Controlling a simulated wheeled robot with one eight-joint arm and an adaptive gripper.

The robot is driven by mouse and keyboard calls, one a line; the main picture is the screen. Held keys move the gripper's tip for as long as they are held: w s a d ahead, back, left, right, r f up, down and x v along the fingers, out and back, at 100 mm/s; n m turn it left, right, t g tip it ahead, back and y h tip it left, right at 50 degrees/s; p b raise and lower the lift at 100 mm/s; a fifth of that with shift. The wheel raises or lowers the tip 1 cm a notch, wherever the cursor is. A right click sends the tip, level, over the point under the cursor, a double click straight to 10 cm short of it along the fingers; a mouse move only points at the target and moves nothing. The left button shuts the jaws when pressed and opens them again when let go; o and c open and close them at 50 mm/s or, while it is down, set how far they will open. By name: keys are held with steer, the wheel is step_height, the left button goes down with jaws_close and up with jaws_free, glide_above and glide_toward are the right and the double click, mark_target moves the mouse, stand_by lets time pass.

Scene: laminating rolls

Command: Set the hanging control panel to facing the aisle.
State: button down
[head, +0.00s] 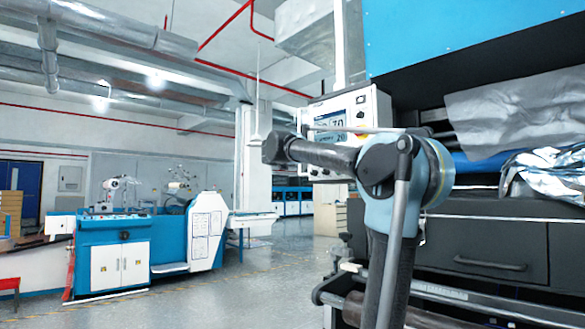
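The hanging control panel (371,103) is a pale box on a vertical white post, right of the middle in the head view. Its lit screen (335,119) shows large digits and is seen at an angle, with its face towards me and somewhat left. A red and yellow button sits by the screen. My arm crosses in front of the panel's lower part and hides much of it. I cannot make out my gripper's fingers, or whether anything of mine touches the panel.
A large machine with a blue upper cover (460,35), foil-like material (545,172) and a dark drawer (490,258) fills the right. A blue and white machine (110,255) stands at the left. Open grey floor (245,285) lies between them.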

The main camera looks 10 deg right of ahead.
steer(key=x, duration=1.2)
steer(key=shift+w+d, duration=0.25)
steer(key=shift+f, duration=0.1)
